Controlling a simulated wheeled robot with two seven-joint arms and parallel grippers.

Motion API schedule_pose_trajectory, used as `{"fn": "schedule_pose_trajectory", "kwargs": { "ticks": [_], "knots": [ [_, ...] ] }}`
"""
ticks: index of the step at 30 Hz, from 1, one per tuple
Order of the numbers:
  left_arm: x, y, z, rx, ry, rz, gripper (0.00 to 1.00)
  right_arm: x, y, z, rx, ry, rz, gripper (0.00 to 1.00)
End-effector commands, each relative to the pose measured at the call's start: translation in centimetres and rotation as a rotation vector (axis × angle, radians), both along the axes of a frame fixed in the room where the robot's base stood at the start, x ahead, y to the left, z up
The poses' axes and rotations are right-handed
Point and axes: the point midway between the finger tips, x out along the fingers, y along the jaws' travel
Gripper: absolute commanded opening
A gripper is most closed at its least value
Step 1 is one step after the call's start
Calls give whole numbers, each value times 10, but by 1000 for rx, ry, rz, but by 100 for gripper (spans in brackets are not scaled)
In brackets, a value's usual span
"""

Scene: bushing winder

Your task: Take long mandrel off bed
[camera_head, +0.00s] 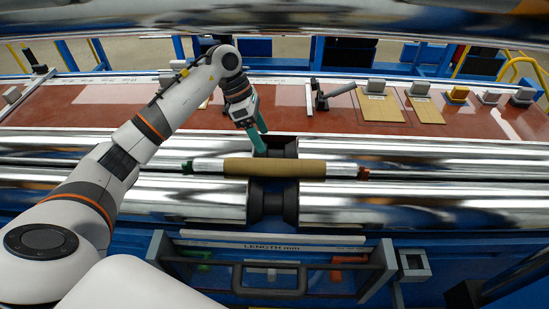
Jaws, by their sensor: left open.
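The long mandrel (210,166) lies level across the middle of the view, along the shiny roller bed (420,190). Its bare ends are silver, and a brown sleeve (275,167) covers its middle. My right gripper is not in view.
A dark gap with black rollers (272,203) splits the bed under the mandrel. A framed handle (270,280) and a "LENGTH mm" label stand in front. Behind, a reddish table (110,101) carries brown sheets (379,106) and small blocks. A large shiny roller (300,15) crosses the top.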

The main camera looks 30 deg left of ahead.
Motion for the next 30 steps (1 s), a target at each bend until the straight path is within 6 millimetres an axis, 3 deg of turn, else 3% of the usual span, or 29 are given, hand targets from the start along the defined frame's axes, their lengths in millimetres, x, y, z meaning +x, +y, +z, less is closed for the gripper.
{"fn": "schedule_pose_trajectory", "kwargs": {
  "ticks": [7,11,18,24,30],
  "knots": [
    [0,-17,-34,-3,4,0,70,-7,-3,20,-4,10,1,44],
    [1,-19,-42,-2,2,0,70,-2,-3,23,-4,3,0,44],
    [0,-27,-71,-4,6,2,70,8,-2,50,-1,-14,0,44],
    [2,-34,-91,-1,2,1,70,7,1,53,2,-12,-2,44],
    [2,-34,-92,0,0,0,70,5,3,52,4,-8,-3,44]
  ]
}}
